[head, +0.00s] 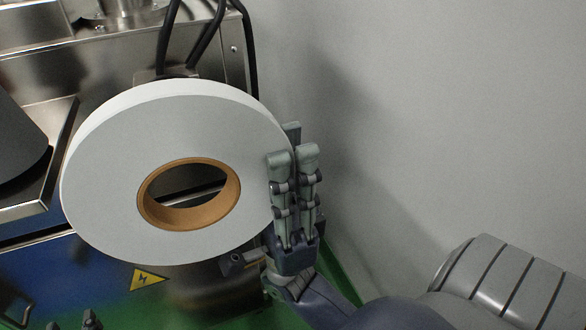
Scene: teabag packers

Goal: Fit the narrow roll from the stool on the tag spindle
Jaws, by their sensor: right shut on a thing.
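A large white roll (110,160) with a brown cardboard core (158,212) hangs in the air in front of the steel machine, its flat face turned towards me. My right gripper (293,152) is shut on the roll's right rim, with its fingers pointing up. Through the core I see only dark and metallic parts. I cannot make out the tag spindle; the roll may hide it. The stool is not in view.
The steel machine (110,62) fills the back left, with black cables (205,35) rising behind the roll. A dark rounded part (18,140) sits at the left edge. A yellow warning sign (148,279) is below. A plain grey wall (420,120) is at right.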

